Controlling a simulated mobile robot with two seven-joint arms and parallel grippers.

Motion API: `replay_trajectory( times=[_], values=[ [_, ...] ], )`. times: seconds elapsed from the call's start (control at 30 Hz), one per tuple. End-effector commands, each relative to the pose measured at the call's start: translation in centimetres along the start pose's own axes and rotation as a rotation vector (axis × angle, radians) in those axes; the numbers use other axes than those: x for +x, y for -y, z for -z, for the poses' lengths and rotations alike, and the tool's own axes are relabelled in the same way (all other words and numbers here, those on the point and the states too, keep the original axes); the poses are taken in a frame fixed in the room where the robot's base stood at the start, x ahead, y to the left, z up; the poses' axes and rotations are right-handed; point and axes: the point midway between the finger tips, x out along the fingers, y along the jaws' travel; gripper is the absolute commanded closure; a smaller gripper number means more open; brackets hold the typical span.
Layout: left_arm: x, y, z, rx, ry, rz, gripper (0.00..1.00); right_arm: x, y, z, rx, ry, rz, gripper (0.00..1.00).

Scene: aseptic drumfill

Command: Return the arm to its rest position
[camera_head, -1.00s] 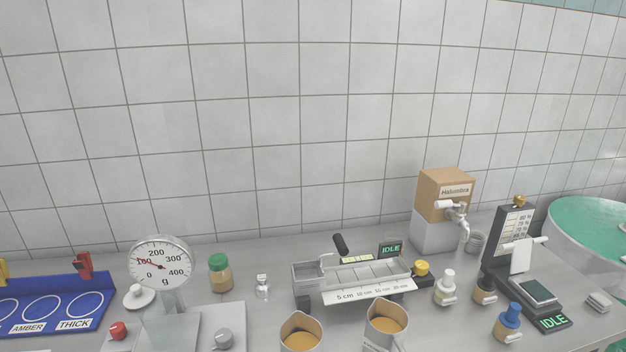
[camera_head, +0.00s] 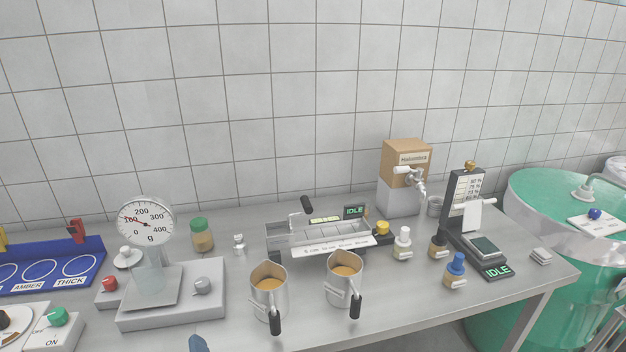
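Neither gripper can be made out in the head view. A small blue-grey shape (camera_head: 198,343) shows at the bottom edge; I cannot tell what it is. Two metal cups with black handles stand upright on the bench, the left cup (camera_head: 270,296) and the right cup (camera_head: 345,289), both holding a tan-brown liquid. Nothing is seen holding them.
The grey bench (camera_head: 400,300) carries a dial scale (camera_head: 146,222), a blue rack (camera_head: 60,283), a clear trough (camera_head: 318,238), several small bottles, a boxed tap dispenser (camera_head: 405,160) and an IDLE device (camera_head: 484,247). A green drum (camera_head: 540,215) stands right of the bench. The bench's front right is clear.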

Motion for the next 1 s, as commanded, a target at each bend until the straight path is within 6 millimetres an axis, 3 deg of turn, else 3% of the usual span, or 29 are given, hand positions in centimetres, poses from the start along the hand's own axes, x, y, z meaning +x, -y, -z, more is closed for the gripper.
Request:
replay_trajectory(
  times=[0.1,0.33,0.7,0.83,1.0],
  values=[
    [0.2,0.0,1.5,-0.290,-0.102,0.009,0.00,0.3,0.3,0.8,0.007,-0.015,0.003,0.57],
    [0.0,-0.9,4.6,-0.933,-0.317,-0.067,0.00,0.1,0.2,0.4,0.006,-0.009,0.001,0.57],
    [-2.4,-5.5,7.7,-1.990,-0.502,-0.420,0.00,-0.5,-0.1,-0.5,0.001,0.009,-0.002,0.57],
    [-3.6,-8.2,8.0,-2.224,-0.480,-0.540,0.00,-0.4,-0.1,-0.5,0.000,0.009,-0.002,0.57],
    [-5.5,-12.6,8.2,-2.292,-0.394,-0.638,0.00,-0.3,-0.1,-0.3,-0.001,0.005,-0.002,0.57]
  ],
)
